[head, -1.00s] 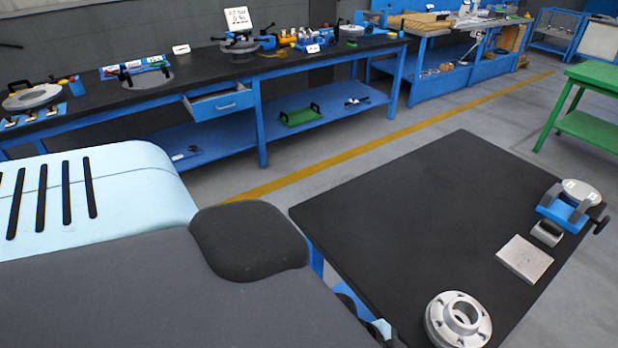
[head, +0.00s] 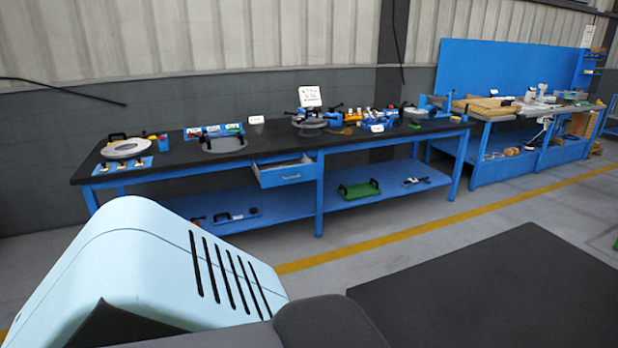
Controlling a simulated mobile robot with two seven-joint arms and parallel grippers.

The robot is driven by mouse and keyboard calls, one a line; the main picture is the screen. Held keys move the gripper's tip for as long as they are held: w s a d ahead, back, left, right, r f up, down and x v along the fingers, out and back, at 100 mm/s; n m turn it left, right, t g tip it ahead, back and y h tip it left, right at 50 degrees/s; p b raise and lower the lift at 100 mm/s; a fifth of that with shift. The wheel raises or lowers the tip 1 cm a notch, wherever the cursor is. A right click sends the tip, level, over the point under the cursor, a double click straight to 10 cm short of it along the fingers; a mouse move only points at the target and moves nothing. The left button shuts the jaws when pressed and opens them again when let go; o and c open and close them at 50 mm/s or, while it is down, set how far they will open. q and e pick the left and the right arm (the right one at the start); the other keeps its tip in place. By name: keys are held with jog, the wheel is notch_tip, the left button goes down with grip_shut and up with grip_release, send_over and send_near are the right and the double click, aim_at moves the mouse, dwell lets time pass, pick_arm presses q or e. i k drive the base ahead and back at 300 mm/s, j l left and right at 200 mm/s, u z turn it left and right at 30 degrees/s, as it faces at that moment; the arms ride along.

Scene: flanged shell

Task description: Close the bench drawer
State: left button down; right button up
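The bench drawer (head: 287,174) is blue with a pale handle and hangs under the black top of the long blue bench (head: 165,174). It is pulled partly out, and its open inside shows above the front panel. The bench stands against the wall, across the floor from me. Neither of my grippers is in the head view, so their state is hidden. No hand is near the drawer.
A black-topped table (head: 490,290) stands close at the lower right. A yellow floor line (head: 345,256) runs between it and the bench. A green tray (head: 359,189) sits on the bench's lower shelf. Grey floor (head: 400,235) is clear before the bench.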

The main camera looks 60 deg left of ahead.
aim_at(273, 174)
jog(key=u, duration=1.05)
jog(key=i+j+u, duration=0.2)
jog(key=j, duration=0.2)
jog(key=j+u, duration=0.15)
jog(key=j, duration=0.3)
jog(key=i+j+u, duration=0.2)
jog(key=j, duration=0.15)
jog(key=i+j+u, duration=0.7)
jog(key=i+j+z, duration=0.15)
jog(key=i, duration=0.5)
jog(key=i+j+z, duration=0.1)
jog(key=i, duration=0.5)
jog(key=i+l, duration=0.65)
jog(key=i, duration=0.3)
jog(key=i+l, duration=0.1)
jog(key=l, duration=0.2)
jog(key=i+l+u, duration=0.1)
jog(key=l, duration=0.5)
jog(key=l+u, duration=0.2)
jog(key=l, duration=0.7)
jog(key=i, duration=0.05)
